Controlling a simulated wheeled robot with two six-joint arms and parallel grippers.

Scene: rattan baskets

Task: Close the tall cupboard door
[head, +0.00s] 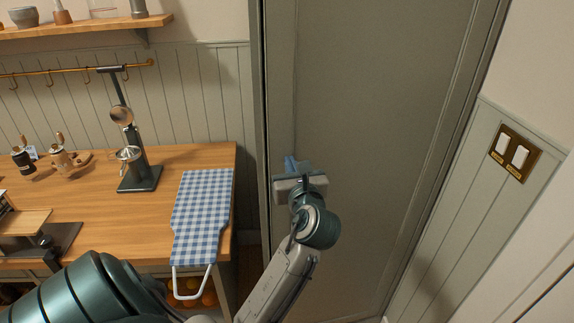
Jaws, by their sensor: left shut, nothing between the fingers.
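The tall cupboard door (385,130) is a large grey-green panel filling the middle and right of the head view. It looks flush or nearly flush with its frame; I cannot tell whether a narrow gap stays along an edge. My left gripper (291,163) is shut and empty, in front of the left part of the door at mid height. Its fingers point toward the door, and I cannot tell whether they touch it. My right gripper is not in view.
A brass switch plate (515,153) is on the right wall. A shelf (85,27) hangs at upper left.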

